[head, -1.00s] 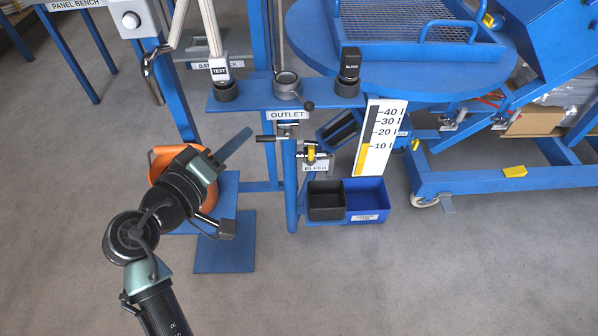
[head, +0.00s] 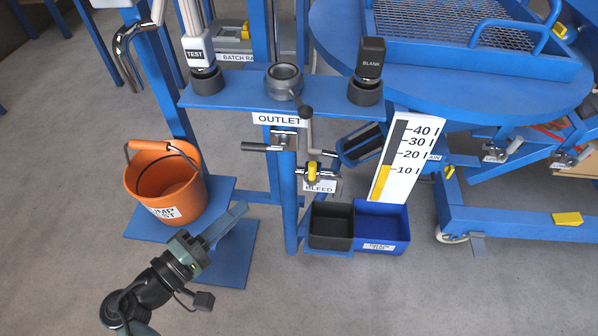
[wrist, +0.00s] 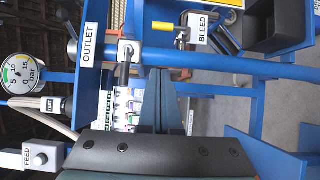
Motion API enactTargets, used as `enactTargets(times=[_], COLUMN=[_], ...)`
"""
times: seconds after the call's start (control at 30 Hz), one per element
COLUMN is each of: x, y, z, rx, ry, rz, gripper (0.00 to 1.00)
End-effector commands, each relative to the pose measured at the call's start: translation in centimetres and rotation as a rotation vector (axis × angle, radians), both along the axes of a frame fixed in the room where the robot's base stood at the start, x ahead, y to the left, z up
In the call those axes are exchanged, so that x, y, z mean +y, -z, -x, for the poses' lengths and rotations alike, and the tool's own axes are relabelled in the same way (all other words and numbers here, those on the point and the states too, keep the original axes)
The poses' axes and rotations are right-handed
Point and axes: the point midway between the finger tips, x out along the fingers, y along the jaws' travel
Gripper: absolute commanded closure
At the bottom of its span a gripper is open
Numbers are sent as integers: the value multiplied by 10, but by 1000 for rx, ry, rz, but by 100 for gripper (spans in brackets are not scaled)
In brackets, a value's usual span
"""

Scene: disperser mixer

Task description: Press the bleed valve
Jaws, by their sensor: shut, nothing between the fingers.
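The bleed valve (head: 312,171) is a small silver fitting with a yellow part, above a white BLEED label (head: 319,186), on the right of the blue post under the outlet. In the wrist view its yellow part (wrist: 162,26) shows at the top, next to the BLEED label (wrist: 203,30). My gripper (head: 240,211) is shut and empty, to the left of the post and lower in the picture than the valve, apart from it. Its fingers also show in the wrist view (wrist: 157,78), pointing towards the blue post. Nothing covers the valve in the head view.
A black-handled lever (head: 262,147) sticks out left beneath the OUTLET label (head: 279,119). A crank (head: 307,120) hangs above the valve. Black (head: 330,240) and blue (head: 381,208) bins sit below. An orange bucket (head: 165,180) stands left. A scale board (head: 389,190) is right.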

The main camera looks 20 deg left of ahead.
Motion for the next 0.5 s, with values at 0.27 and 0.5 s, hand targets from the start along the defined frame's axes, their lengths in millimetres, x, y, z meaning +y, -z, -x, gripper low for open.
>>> enactTargets(times=[0.27,0.5], x=[-3,-17], y=[0,1], z=[-9,-50], rx=[-1,-2], ry=[3,6], rz=[-2,-3], gripper=[100,100])
